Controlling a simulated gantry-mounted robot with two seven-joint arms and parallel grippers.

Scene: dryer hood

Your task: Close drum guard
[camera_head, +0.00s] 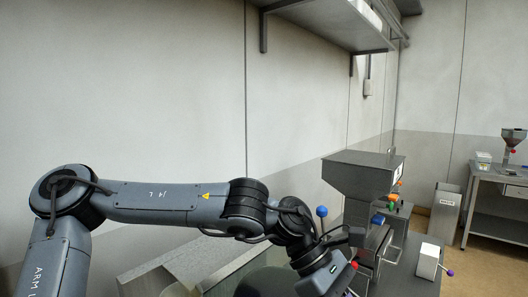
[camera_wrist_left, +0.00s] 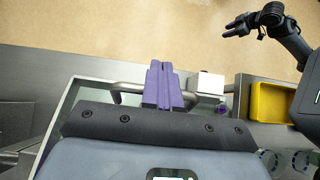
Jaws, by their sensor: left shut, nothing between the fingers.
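What looks like the drum guard, a greenish see-through curved panel (camera_head: 268,284), shows in part at the bottom of the head view, beside and below my left wrist. In the left wrist view a pale-edged panel (camera_wrist_left: 70,100) and a grey bar (camera_wrist_left: 127,86) lie around my left gripper (camera_wrist_left: 163,66). Its purple fingers are shut, empty, and reach across the bar; I cannot tell whether they touch it. My wrist hides much of the panel. My right gripper (camera_wrist_left: 228,29) is at the upper right of the left wrist view, over the floor, with its fingers apart.
A hopper machine (camera_head: 362,178) with coloured knobs stands right of my left wrist. A white box (camera_head: 429,261) sits on the bench, and a yellow tray (camera_wrist_left: 270,101) shows in the wrist view. A shelf (camera_head: 325,20) hangs above. Another table (camera_head: 500,184) stands far right.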

